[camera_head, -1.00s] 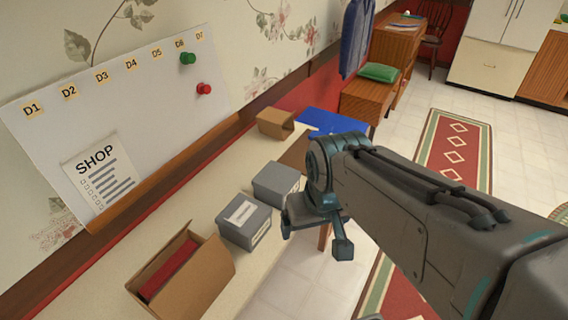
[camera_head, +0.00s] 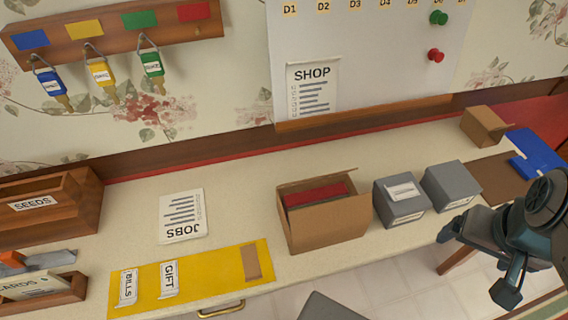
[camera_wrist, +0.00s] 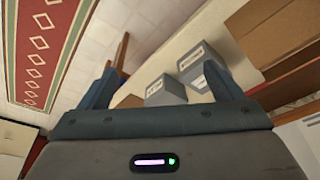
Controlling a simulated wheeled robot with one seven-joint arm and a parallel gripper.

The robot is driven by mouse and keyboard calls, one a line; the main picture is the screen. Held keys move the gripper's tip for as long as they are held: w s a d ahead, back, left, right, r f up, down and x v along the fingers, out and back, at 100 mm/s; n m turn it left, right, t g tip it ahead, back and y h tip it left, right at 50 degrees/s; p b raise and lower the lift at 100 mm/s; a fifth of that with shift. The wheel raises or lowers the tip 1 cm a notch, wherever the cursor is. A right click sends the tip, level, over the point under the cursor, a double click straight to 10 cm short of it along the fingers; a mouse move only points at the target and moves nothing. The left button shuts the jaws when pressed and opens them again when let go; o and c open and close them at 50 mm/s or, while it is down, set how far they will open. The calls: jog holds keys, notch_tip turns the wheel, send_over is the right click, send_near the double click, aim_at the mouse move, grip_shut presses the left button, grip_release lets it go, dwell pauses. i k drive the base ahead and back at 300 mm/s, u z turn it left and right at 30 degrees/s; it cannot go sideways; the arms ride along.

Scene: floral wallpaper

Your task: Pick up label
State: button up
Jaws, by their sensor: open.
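A white label (camera_head: 402,191) with small unreadable print lies on top of a dark grey box (camera_head: 400,206), and it also shows in the wrist view (camera_wrist: 190,57). A second white label is on that box's front. Another grey box (camera_head: 450,188) stands to its right, with a label on its front. Two more labels, BILLS (camera_head: 128,287) and GIFT (camera_head: 168,279), lie on a yellow mat (camera_head: 215,275). My gripper (camera_head: 478,258) is open and empty, in front of the grey boxes beyond the table edge, apart from every label.
An open cardboard box (camera_head: 328,222) with a red item stands left of the grey boxes. A JOBS sheet (camera_head: 182,215) lies on the table. A smaller carton (camera_head: 484,127) and blue object (camera_head: 540,155) are at right. Wooden trays (camera_head: 45,211) are at left; keys hang above.

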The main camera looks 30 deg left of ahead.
aim_at(129, 278)
jog(key=u, duration=1.05)
jog(key=k, duration=0.2)
jog(key=u, duration=1.95)
jog(key=k, duration=0.55)
jog(key=z, duration=0.25)
jog(key=i, duration=1.1)
jog(key=u, duration=0.55)
